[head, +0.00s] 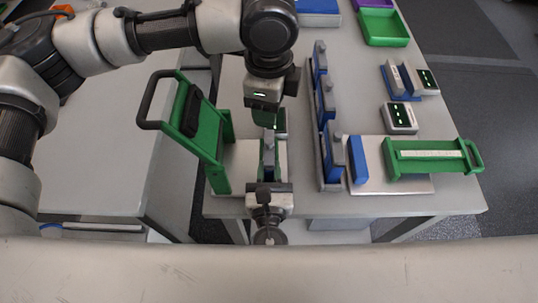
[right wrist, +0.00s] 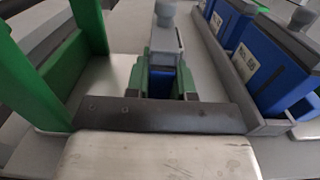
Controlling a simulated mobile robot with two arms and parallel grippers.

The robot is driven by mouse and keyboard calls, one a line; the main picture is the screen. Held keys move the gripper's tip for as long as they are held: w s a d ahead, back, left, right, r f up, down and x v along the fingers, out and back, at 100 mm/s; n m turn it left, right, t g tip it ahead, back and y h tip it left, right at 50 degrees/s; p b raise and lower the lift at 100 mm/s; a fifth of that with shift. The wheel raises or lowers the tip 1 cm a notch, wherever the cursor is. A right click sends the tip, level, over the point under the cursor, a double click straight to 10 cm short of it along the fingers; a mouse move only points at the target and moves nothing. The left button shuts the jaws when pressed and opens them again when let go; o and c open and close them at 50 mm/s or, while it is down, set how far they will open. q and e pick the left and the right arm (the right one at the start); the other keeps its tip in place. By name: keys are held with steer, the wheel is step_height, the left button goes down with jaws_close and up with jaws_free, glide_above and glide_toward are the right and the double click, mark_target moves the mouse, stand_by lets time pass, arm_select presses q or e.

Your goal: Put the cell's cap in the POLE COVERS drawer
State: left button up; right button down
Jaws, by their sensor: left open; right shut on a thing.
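My right gripper (head: 267,172) comes up from the bottom of the head view, shut on a blue cell with a grey top. In the right wrist view the green fingers of this gripper (right wrist: 168,85) sit on both sides of the cell (right wrist: 165,60), which has a grey knob-like cap (right wrist: 165,10) at its far end. My left gripper (head: 271,122) is open and points down just above and behind the held cell. Its jaws are partly hidden, and I cannot tell whether they touch the cap. I cannot read a POLE COVERS label anywhere.
A green frame with a black handle (head: 188,108) stands left of the grippers. A rack of blue cells (head: 325,100) stands close on the right. A green handled piece (head: 432,158), small display units (head: 400,117) and a green tray (head: 384,27) lie further right.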

mark_target(269, 141)
arm_select(q)
steer(key=shift+o, duration=0.3)
step_height(269, 141, down, 12)
steer(key=m, duration=1.5)
steer(key=shift+f, duration=0.15)
